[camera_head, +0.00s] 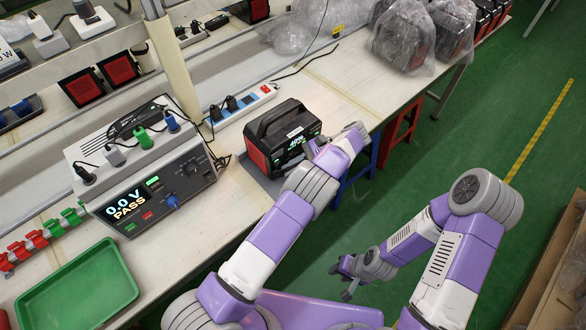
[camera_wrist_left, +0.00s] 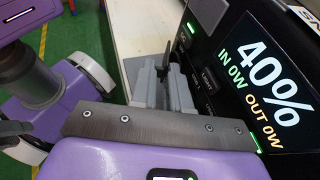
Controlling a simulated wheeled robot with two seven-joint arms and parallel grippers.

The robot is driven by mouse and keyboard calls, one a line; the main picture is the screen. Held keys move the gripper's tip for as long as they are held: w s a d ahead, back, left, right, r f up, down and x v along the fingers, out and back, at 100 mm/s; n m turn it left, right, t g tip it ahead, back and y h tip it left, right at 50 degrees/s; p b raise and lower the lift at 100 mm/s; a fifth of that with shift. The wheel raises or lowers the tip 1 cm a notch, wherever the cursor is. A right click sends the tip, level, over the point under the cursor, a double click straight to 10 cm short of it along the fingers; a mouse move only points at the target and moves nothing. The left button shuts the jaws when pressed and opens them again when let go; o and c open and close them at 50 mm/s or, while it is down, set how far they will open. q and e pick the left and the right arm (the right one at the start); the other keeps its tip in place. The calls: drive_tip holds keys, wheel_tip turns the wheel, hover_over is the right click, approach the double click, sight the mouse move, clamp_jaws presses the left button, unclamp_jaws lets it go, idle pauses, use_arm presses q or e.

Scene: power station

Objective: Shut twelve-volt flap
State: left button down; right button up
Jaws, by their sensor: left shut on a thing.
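The power station (camera_head: 283,132), a black box with red sides and a carry handle, stands on the workbench. Its lit front panel reads 40%, IN 0W, OUT 0W in the left wrist view (camera_wrist_left: 255,85). My left gripper (camera_head: 316,146) is at this front panel. In the left wrist view its grey fingers (camera_wrist_left: 163,82) are closed at a thin black piece standing out from the panel, which appears to be the twelve-volt flap (camera_wrist_left: 170,55). The fingers hide most of it. My right gripper (camera_head: 345,279) hangs over the green floor, empty, with its fingers apart.
A test unit (camera_head: 150,190) showing 0.0 V PASS and a green tray (camera_head: 78,290) are on the bench at left. A power strip (camera_head: 240,108) lies behind the power station. Bagged units (camera_head: 405,38) stand at the far end.

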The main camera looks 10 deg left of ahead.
use_arm(q)
drive_tip(key=c, duration=1.2)
unclamp_jaws()
drive_tip(key=shift+c, duration=0.2)
drive_tip(key=shift+o, duration=0.4)
drive_tip(key=shift+a, duration=0.1)
drive_tip(key=shift+r, duration=0.1)
